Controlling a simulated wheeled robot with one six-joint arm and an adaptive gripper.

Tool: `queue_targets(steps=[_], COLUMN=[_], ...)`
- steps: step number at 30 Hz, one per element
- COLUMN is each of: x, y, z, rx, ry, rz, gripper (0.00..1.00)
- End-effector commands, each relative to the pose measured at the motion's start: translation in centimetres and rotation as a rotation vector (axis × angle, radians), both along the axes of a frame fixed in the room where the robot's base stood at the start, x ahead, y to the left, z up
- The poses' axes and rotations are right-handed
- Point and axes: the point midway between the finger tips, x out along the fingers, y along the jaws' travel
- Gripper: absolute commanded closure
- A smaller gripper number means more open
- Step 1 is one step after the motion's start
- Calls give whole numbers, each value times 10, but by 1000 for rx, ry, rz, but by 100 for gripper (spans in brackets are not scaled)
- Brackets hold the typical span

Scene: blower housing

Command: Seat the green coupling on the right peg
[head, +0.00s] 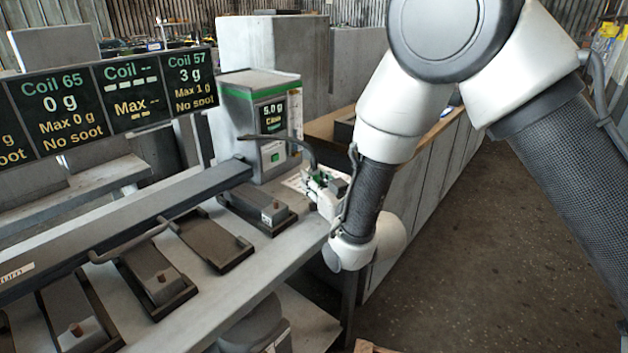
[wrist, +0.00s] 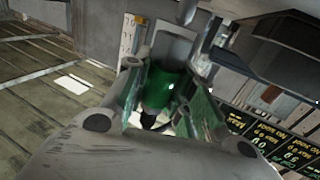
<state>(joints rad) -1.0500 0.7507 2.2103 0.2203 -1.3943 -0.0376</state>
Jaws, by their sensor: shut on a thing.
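In the wrist view the green coupling (wrist: 158,86) sits between the two fingers of my gripper (wrist: 165,95), and the fingers are closed on its sides. A grey part (wrist: 172,48) shows just beyond the coupling; I cannot tell whether they touch. In the head view my gripper (head: 322,182) is at the end of my arm, over the right end of the bench, and only a small bit of green shows there. A dark curved hose (head: 290,143) runs from the grey machine towards the gripper. I cannot make out the right peg in either view.
The grey machine (head: 236,125) with a green band and a small display stands at the back of the bench. Dark trays with blocks (head: 158,275) line the bench (head: 285,262). Coil display panels (head: 130,93) stand at left. Floor (head: 480,240) is clear at right.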

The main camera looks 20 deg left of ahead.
Motion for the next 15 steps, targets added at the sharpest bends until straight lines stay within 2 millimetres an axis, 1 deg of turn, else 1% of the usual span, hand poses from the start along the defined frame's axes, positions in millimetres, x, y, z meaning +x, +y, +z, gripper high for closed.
queue_targets(steps=[15], x=[0], y=[0], z=[-12], rx=[1], ry=[-1], rz=[0], gripper=[100])
